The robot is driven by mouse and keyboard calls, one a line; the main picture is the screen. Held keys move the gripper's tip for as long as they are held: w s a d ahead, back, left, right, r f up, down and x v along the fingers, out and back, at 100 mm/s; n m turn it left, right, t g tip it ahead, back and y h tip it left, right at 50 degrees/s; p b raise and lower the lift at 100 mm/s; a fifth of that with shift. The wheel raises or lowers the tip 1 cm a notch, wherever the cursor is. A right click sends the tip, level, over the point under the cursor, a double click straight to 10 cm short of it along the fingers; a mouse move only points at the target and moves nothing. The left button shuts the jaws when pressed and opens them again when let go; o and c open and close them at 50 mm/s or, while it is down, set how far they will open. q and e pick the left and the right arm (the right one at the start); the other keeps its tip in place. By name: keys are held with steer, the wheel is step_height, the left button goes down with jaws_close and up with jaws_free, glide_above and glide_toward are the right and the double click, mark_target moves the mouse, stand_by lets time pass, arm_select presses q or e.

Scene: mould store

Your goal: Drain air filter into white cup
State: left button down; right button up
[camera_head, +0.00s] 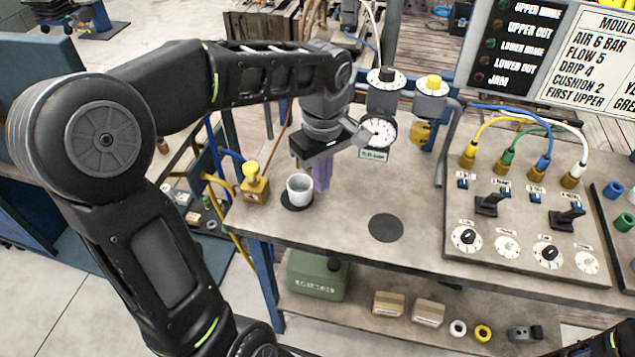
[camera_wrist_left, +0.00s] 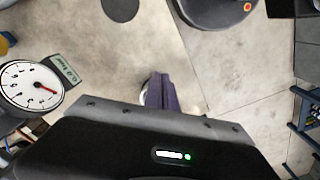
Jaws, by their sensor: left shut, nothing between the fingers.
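The white cup (camera_head: 300,188) stands upright on a dark round pad at the bench's left end. My left gripper (camera_head: 322,182) points down just right of the cup, its purple fingers shut and empty. Its fingers also show in the left wrist view (camera_wrist_left: 160,92), with a sliver of the white cup (camera_wrist_left: 143,98) beside them. I cannot tell whether they touch the cup. The air unit on the rail has a black-knobbed dial (camera_head: 387,75), a round gauge (camera_head: 378,131) and an amber bowl (camera_head: 420,132). The filter is not clearly identifiable; my arm may hide it. My right gripper is out of view.
A brass fitting with a yellow knob (camera_head: 254,185) sits left of the cup. An empty dark round pad (camera_head: 386,228) lies mid-bench. The control panel (camera_head: 520,240) with switches and coloured hoses fills the right. The bench front between is clear.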

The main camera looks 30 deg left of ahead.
mark_target(306, 203)
arm_select(q)
step_height(306, 203, down, 9)
steer(key=shift+p, duration=0.55)
steer(key=a, duration=0.1)
steer(key=w+a+p, duration=0.1)
steer(key=a, duration=0.1)
steer(key=shift+p, duration=0.3)
steer(key=shift+w+a+f, duration=0.1)
steer(key=shift+w+a, duration=0.1)
steer(key=shift+a, duration=0.2)
steer(key=shift+w+a+f+b, duration=0.1)
steer(key=shift+w+a+b, duration=0.1)
steer(key=shift+a, duration=0.25)
steer(key=shift+w+a+b, duration=0.2)
steer(key=shift+a, duration=0.35)
